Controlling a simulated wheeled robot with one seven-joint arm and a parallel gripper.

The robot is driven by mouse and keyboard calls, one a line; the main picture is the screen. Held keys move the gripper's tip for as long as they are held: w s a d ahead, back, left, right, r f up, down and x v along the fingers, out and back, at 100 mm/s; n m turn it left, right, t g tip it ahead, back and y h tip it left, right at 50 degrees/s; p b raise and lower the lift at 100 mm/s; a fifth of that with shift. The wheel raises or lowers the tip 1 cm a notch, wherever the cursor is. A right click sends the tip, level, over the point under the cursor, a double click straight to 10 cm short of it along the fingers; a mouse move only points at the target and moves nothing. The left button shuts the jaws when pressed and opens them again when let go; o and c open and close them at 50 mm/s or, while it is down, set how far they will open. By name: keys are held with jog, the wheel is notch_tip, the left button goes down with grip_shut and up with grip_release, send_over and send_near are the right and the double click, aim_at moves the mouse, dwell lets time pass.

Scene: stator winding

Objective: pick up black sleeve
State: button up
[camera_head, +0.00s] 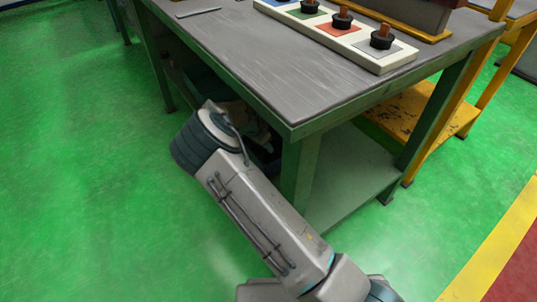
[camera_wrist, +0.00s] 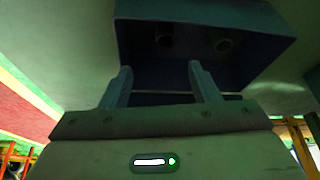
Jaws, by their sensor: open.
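Two dark round ring-like pieces, probably black sleeves, show dimly in the wrist view: one near the centre (camera_wrist: 165,40) and one to its right (camera_wrist: 223,45). They are inside a dark blue bin (camera_wrist: 285,28). My gripper (camera_wrist: 160,70) is open and empty, its two fingers apart at the bin's near edge. In the head view, black collars on copper-coloured pegs also stand on the table: on a green square (camera_head: 309,7), a red square (camera_head: 342,22) and a grey square (camera_head: 382,42). My gripper is hidden under the tabletop there.
The table's edge and front leg (camera_head: 298,175) are close to my arm. A lower shelf (camera_head: 350,180) and yellow frame (camera_head: 405,105) are right. Green floor is free left.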

jog(key=b, duration=0.2)
send_near(268, 156)
jog(key=d+f, duration=0.2)
jog(key=f, duration=0.1)
jog(key=shift+s, duration=0.25)
jog(key=b+x, duration=0.2)
jog(key=x, duration=0.1)
jog(key=b+x, duration=0.1)
jog(key=x, duration=0.1)
jog(key=shift+w+a+f+b, duration=0.2)
jog(key=shift+w+a+b, duration=0.1)
jog(key=shift+b, duration=0.1)
jog(key=shift+r, duration=0.1)
jog(key=c, duration=1.1)
